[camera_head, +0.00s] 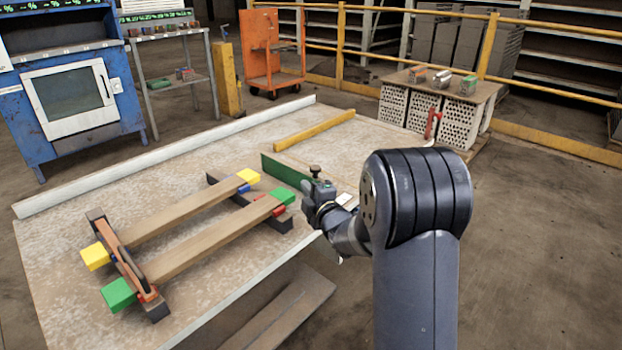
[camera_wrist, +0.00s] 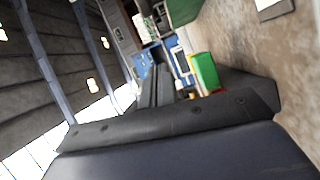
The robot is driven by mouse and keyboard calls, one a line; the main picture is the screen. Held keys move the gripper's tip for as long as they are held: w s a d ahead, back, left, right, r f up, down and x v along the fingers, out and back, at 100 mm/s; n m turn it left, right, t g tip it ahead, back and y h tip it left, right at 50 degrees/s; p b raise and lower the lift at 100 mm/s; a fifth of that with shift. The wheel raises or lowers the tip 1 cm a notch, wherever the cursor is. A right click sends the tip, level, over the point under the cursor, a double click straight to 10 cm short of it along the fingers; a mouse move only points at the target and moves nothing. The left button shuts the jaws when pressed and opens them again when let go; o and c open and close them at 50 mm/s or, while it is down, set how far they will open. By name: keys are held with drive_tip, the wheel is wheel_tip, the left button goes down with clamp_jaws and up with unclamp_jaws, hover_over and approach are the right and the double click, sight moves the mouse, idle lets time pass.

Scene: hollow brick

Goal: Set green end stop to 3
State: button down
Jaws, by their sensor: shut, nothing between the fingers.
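A wooden frame of two long bars lies on the worktable (camera_head: 75,250). One bar (camera_head: 210,240) has a green block at each end: a near one (camera_head: 119,294) and a far one (camera_head: 284,196). The other bar (camera_head: 180,213) has yellow end blocks. I cannot tell which green part is the end stop, and no number is readable. A green block with red beside it (camera_wrist: 205,70) shows in the wrist view, right of my gripper (camera_wrist: 162,68). My gripper is shut and empty, apart from that block. In the head view my wrist is right of the far green block.
A low green panel (camera_head: 281,168) stands on the table behind my wrist. A yellow strip (camera_head: 314,130) lies farther back, and a white rail (camera_head: 170,153) edges the table. A blue cabinet (camera_head: 45,130) stands left. Hollow bricks (camera_head: 400,105) are stacked at the back right.

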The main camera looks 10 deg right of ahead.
sight(312, 171)
drive_tip(key=shift+w+d+f+b, duration=0.15)
drive_tip(key=shift+w+d, duration=0.25)
drive_tip(key=shift+w, duration=0.75)
drive_tip(key=shift+w+d+f+b, duration=0.1)
drive_tip(key=shift+w+d+b, duration=0.2)
drive_tip(key=shift+w, duration=0.9)
drive_tip(key=shift+w+d+f+b, duration=0.1)
drive_tip(key=shift+w+d, duration=0.35)
drive_tip(key=shift+w, duration=0.7)
drive_tip(key=shift+w+d, duration=0.5)
drive_tip(key=shift+d, duration=0.2)
drive_tip(key=shift+b, duration=0.3)
